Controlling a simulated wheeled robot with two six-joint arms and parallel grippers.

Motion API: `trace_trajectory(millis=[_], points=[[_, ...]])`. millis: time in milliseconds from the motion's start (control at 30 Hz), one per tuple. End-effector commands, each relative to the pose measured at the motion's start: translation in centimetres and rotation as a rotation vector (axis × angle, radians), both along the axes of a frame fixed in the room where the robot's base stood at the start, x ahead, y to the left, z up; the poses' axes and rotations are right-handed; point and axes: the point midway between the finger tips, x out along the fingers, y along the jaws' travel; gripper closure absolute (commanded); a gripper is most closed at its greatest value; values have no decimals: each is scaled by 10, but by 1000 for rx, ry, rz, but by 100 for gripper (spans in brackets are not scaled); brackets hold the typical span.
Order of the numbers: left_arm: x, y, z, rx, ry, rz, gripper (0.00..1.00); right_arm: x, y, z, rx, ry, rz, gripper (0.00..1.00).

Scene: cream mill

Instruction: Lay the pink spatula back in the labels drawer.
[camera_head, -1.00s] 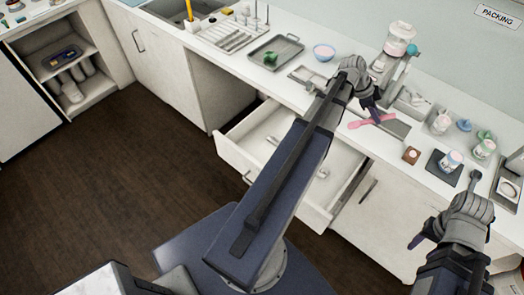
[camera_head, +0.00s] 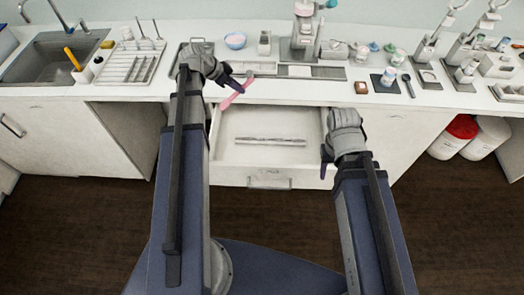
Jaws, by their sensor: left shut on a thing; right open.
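The pink spatula (camera_head: 233,97) is in my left gripper (camera_head: 236,83), which is shut on it. It hangs tilted near the counter's front edge, above the left back part of the open drawer (camera_head: 234,152). A long thin silvery item (camera_head: 270,141) lies across the drawer floor; the rest of the floor looks bare. I see no label marking the drawer. My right gripper (camera_head: 326,160) is open and empty at the drawer's right side, its fingers partly hidden by its own wrist.
A sink (camera_head: 50,62) and drying rack (camera_head: 138,62) are at left. Red and white tubs (camera_head: 460,132) stand at right below.

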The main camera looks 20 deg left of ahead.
Motion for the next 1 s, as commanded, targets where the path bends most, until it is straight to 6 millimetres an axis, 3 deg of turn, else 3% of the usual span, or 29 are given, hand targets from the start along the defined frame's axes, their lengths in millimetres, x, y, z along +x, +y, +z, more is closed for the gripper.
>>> trace_trajectory(millis=[167, 400, 600, 800, 1000], points=[[-3, -24, -33, 38, 40, -57, 100, 0, 0, -26, 0, 0, 0, 50], [-22, -99, -128, 209, 188, -254, 100, 0, 0, -100, 0, 0, -1, 50], [-43, -145, -186, 368, 290, -391, 100, 0, 0, -148, 0, 0, -1, 50], [-56, -169, -214, 473, 344, -463, 100, 0, 0, -173, 0, 0, -1, 50], [-60, -176, -219, 510, 361, -484, 100, 0, 0, -178, 0, 0, -1, 50]])
